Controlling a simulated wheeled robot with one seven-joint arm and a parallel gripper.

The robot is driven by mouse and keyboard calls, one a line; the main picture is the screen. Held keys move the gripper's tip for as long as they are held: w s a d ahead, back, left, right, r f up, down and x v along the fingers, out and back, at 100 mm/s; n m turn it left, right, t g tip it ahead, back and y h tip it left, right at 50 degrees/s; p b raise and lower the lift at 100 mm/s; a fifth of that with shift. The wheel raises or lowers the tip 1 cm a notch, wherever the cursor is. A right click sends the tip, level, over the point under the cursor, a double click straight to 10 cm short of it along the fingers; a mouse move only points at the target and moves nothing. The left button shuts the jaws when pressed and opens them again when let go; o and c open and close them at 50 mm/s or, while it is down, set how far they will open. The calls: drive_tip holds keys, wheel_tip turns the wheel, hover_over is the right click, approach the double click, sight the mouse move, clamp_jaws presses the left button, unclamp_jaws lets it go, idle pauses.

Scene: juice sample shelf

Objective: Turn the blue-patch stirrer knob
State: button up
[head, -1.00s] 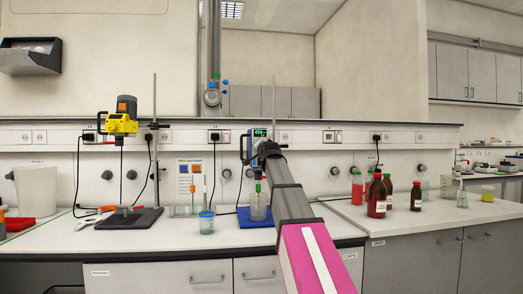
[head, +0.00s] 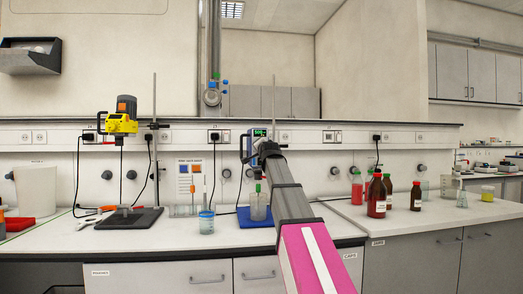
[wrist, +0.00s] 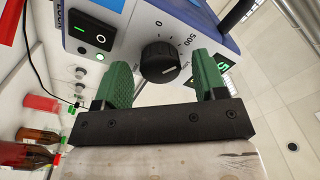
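The black stirrer knob (wrist: 160,62) has a white pointer line and sits on a white and blue stirrer housing with a printed scale around it. My gripper (wrist: 163,80) has green fingertips, one on each side of the knob, with small visible gaps, so it looks open around it. The green stirrer display (wrist: 217,76) is partly hidden by the right finger. In the head view the stirrer (head: 250,147) stands over a beaker (head: 258,208) on a blue patch (head: 246,220). My arm hides the knob and fingertips there.
A yellow stirrer (head: 122,124) on a black stand base (head: 128,218) is at the left. Red and brown bottles (head: 377,196) stand on the right bench. A power switch (wrist: 91,35) is beside the knob.

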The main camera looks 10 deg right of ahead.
drive_tip(key=shift+s, duration=0.1)
drive_tip(key=s, duration=1)
drive_tip(key=shift+s+f, duration=0.15)
drive_tip(key=shift+s, duration=0.15)
drive_tip(key=shift+s+d, duration=0.1)
